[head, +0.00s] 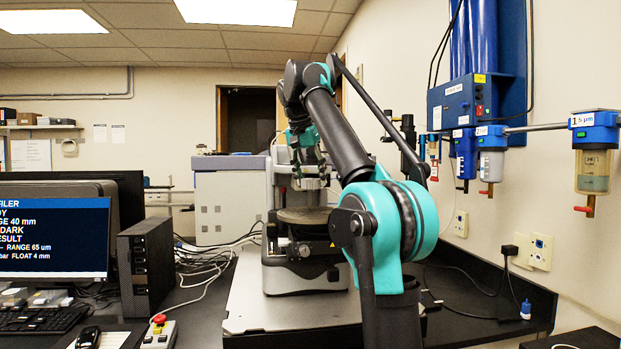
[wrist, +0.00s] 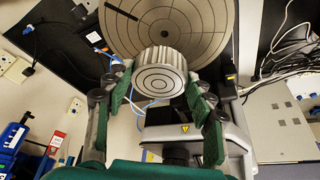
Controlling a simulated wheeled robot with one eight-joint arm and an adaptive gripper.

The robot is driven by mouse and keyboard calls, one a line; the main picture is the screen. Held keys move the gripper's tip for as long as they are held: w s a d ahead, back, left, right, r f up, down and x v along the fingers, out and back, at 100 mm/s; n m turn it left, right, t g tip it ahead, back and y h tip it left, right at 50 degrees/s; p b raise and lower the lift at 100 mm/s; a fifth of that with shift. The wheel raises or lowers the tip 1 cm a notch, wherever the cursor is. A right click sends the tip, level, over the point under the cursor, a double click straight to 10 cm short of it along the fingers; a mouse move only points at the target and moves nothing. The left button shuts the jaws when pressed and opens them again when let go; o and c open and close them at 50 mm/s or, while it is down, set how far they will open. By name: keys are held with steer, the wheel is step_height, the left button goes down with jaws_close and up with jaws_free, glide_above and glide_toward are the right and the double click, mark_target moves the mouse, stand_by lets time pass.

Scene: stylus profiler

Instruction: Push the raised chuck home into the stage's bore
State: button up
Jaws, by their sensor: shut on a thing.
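The chuck (wrist: 160,80) is a short grey cylinder with a ribbed side and concentric rings on its face. In the wrist view it sits between the green fingers of my gripper (wrist: 161,84), which is shut on it. The chuck overlaps the near part of the round stage (wrist: 205,22), a flat disc with rings and radial lines. The stage also shows in the head view (head: 303,215), low in the profiler. The bore is hidden, and I cannot tell the chuck's height above the stage.
The profiler's pale base (head: 305,278) stands on a grey plate (head: 245,300). A monitor (head: 52,238), dark computer tower (head: 147,265) and red-button box (head: 159,333) are at left. Filter bowls (head: 593,170) hang on the right wall. Cables lie behind the tower.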

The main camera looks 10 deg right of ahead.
steer(key=shift+s+a, duration=0.1)
glide_above(310, 213)
steer(key=shift+f, duration=2.5)
steer(key=shift+f, duration=1)
steer(key=o, duration=1.8)
steer(key=shift+c, duration=0.2)
steer(key=shift+r, duration=0.1)
steer(key=shift+c, duration=0.3)
steer(key=shift+r, duration=3.4)
